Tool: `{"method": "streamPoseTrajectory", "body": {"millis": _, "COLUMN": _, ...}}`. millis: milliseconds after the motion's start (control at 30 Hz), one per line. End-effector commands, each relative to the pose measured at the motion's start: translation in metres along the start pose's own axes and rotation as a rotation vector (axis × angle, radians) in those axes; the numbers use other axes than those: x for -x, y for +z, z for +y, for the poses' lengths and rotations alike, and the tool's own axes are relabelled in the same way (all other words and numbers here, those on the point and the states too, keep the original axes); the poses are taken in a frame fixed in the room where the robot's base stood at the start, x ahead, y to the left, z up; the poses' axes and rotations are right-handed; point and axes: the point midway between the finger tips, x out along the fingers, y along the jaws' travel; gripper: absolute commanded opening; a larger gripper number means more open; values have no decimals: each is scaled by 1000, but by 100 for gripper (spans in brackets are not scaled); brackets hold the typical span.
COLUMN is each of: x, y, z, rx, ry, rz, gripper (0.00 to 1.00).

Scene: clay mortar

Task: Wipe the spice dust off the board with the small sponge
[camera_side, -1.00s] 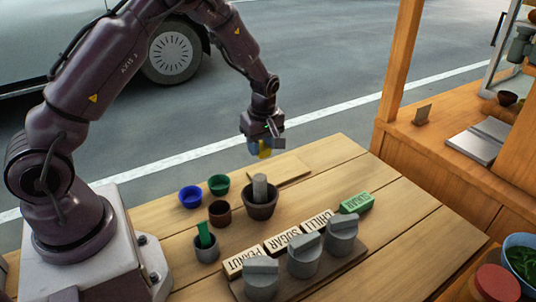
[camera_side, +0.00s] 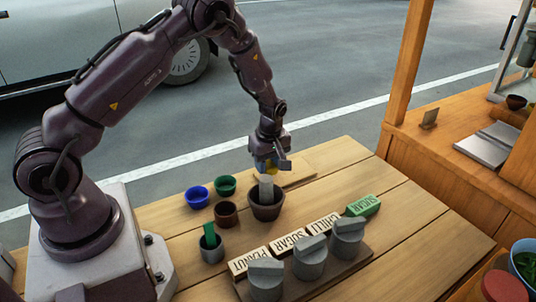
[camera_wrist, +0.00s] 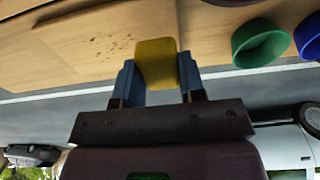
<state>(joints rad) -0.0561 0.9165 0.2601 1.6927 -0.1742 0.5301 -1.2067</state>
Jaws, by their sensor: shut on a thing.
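My gripper (camera_side: 271,164) is shut on a small yellow sponge (camera_wrist: 156,62), held between its two blue fingers in the wrist view. In the side view the sponge (camera_side: 268,167) is partly hidden behind the grey pestle. The board (camera_side: 298,177) is a thin, light wooden slab at the back of the table. The wrist view shows dark reddish specks of spice dust (camera_wrist: 115,42) on the board (camera_wrist: 75,22). The sponge is low at the board's left end in the side view, close to the dust. I cannot tell whether it touches the board.
A brown mortar (camera_side: 266,211) with a pestle (camera_side: 266,188) stands just in front of the gripper. Blue (camera_side: 198,196), green (camera_side: 225,185) and brown (camera_side: 226,213) cups stand to the left. Labelled blocks and grey-lidded jars (camera_side: 310,258) line the front.

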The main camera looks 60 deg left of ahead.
Motion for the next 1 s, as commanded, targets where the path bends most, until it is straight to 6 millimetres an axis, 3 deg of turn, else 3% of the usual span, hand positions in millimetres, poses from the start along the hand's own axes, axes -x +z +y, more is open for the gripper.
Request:
{"method": "streamPoseTrajectory", "body": {"millis": 267, "x": -31, "y": 3, "z": 2, "rx": 0, "ry": -1, "rz": 0, "gripper": 11}}
{"method": "streamPoseTrajectory", "body": {"millis": 367, "x": -27, "y": 3, "z": 13, "rx": 0, "ry": 1, "rz": 0, "gripper": 7}}
{"method": "streamPoseTrajectory", "body": {"millis": 1000, "x": -31, "y": 3, "z": 71, "rx": -1, "ry": 0, "rz": 0, "gripper": 7}}
